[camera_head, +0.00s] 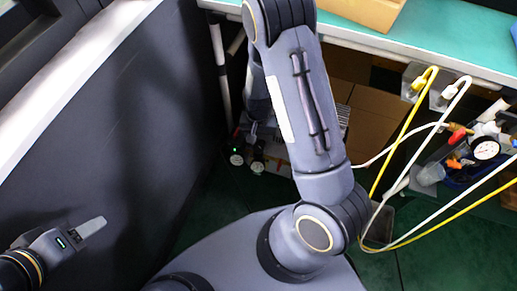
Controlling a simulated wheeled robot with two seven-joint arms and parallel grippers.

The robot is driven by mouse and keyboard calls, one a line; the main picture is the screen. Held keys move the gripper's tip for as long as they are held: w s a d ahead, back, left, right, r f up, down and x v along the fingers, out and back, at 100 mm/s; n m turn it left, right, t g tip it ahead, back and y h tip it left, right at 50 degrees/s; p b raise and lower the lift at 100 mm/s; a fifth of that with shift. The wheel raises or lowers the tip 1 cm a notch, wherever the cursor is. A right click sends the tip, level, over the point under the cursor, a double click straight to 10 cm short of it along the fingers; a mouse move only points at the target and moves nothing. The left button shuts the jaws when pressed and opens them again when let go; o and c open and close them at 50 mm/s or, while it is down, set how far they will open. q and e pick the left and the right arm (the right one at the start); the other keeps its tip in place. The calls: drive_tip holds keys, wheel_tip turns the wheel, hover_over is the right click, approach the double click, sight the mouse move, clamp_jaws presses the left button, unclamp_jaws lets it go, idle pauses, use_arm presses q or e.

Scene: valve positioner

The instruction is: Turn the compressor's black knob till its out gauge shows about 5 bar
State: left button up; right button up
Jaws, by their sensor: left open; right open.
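The compressor (276,152) stands low under the bench, partly hidden behind my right arm. Two small round white gauges show on its front, a left one (236,159) and a right one (257,167). They are too small to read, and I cannot tell which is the out gauge. The black knob cannot be made out. My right gripper (254,132) is small and dark, just above the gauges, and open. Whether it touches anything is unclear. My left gripper (88,229) is open at the lower left, in front of the dark panel and far from the compressor.
A dark panel (110,130) closes off the left side. The green-topped bench (430,35) runs above the compressor. At right, yellow and white cables hang in loops beside another gauge (486,148) with fittings. A cardboard box (372,125) stands under the bench.

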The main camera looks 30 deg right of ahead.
sight(259, 146)
wheel_tip(259, 146, down, 6)
drive_tip(key=shift+f+b, duration=0.1)
drive_tip(key=shift+b, duration=1)
drive_tip(key=shift+c, duration=0.4)
drive_tip(key=c, duration=0.9)
drive_tip(key=shift+r+m+p, duration=0.2)
drive_tip(key=shift+m+p, duration=0.15)
drive_tip(key=shift+m, duration=0.15)
drive_tip(key=shift+f, duration=0.1)
drive_tip(key=o, duration=1)
